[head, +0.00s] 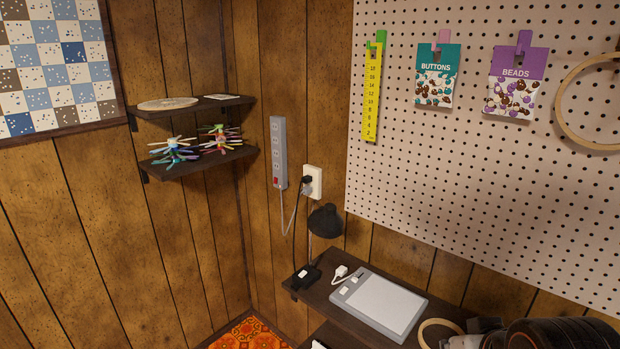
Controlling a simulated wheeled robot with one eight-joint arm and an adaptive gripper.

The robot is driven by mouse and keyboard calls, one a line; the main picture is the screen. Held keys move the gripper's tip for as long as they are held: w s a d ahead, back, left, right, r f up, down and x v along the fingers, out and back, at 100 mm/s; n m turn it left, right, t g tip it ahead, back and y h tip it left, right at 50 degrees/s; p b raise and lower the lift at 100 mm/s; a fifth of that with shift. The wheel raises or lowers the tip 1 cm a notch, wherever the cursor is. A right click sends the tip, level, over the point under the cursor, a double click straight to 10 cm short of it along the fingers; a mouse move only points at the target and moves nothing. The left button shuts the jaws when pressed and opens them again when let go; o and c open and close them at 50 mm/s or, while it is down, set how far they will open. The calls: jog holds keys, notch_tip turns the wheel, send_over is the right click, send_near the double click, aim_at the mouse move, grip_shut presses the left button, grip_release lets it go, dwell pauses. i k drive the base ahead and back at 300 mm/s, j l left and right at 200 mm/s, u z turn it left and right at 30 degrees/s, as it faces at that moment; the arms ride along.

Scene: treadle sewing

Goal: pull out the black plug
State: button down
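The black plug (307,181) sits in a white wall outlet (316,187) on the wood-panelled wall, left of the pegboard. A dark cord hangs from the plug toward the shelf below. Part of my arm with what looks like my gripper (468,341) shows at the bottom right edge, well below and to the right of the plug, and apart from it. The fingers are cut off or too unclear to tell whether they are open or shut.
A grey power strip (278,152) with a red switch hangs left of the outlet. A black lamp (325,221) stands just below it. The dark shelf (318,296) holds a white plug (340,271) and a grey-white pad (382,304). A pegboard (440,170) is at right.

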aim_at(306, 180)
jog(key=j+z, duration=0.15)
jog(key=z, duration=0.2)
jog(key=j+z, duration=0.2)
jog(key=z, duration=0.15)
jog(key=j+z, duration=0.15)
jog(key=j, duration=0.4)
jog(key=k+j+z, duration=0.1)
jog(key=j, duration=0.45)
jog(key=k+j+z, duration=0.15)
jog(key=j, duration=0.4)
jog(key=k+j+z, duration=0.1)
jog(key=j, duration=0.85)
jog(key=i+l+u, duration=0.15)
jog(key=u, duration=0.2)
jog(key=k+j+z, duration=0.2)
jog(key=z, duration=0.15)
